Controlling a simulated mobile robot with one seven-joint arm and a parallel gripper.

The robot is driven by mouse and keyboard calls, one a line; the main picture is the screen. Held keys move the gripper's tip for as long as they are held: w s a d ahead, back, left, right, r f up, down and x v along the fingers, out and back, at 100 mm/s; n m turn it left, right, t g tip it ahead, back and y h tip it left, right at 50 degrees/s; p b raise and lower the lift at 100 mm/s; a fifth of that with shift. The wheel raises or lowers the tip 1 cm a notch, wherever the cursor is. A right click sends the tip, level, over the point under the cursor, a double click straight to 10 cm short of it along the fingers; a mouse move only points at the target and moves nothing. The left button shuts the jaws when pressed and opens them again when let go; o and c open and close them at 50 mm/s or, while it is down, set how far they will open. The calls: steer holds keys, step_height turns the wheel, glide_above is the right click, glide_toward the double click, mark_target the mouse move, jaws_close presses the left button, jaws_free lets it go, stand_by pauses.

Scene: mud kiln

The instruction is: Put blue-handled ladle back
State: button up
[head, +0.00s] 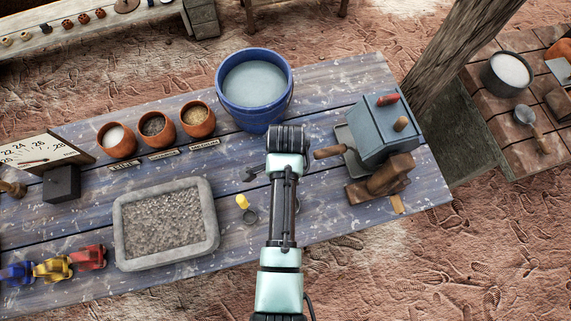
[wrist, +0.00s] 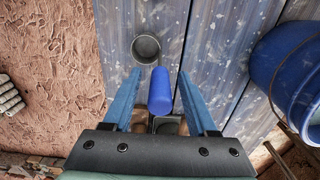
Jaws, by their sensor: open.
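My gripper (wrist: 160,73) is open in the wrist view, with one finger on each side of a blue cylindrical handle (wrist: 160,92). Gaps show between the handle and both fingers. A round grey metal cup (wrist: 146,48) shows just beyond the handle; I cannot tell whether they are joined. In the head view my own arm hides the fingertips and the blue handle. A yellow handle (head: 242,201) with a dark round cup (head: 250,216) is left of my arm on the bench.
A blue bucket (head: 254,84) of pale liquid stands behind my arm. A grey-blue boxy machine (head: 383,128) with wooden handles is on the right. A gravel tray (head: 207,190) and several clay bowls (head: 196,121) are on the left. The bench's front edge is near.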

step_height(320, 180, up, 12)
steer(key=shift+r, duration=0.2)
steer(key=w+r+n+t, duration=0.3)
steer(key=w+r+t, duration=0.45)
steer(key=r, duration=0.65)
steer(key=w+r+n+t, duration=0.4)
steer(key=w+r+t, duration=0.2)
steer(key=w+r, duration=0.5)
steer(key=s+d+r+n+t, duration=0.1)
steer(key=s+r+t, duration=0.15)
steer(key=r, duration=0.65)
steer(key=s+r+n+t, duration=0.1)
steer(key=r+n+t, duration=0.15)
steer(key=r, duration=0.75)
steer(key=s+r+n+t, duration=0.2)
steer(key=s+r+t, duration=0.2)
steer(key=s+r, duration=0.3)
steer(key=s+r+n+t, duration=0.2)
steer(key=s+r+t, duration=0.3)
steer(key=r, duration=0.6)
steer(key=shift+s+d+r, duration=0.25)
steer(key=shift+s+r, duration=0.05)
steer(key=shift+s, duration=0.6)
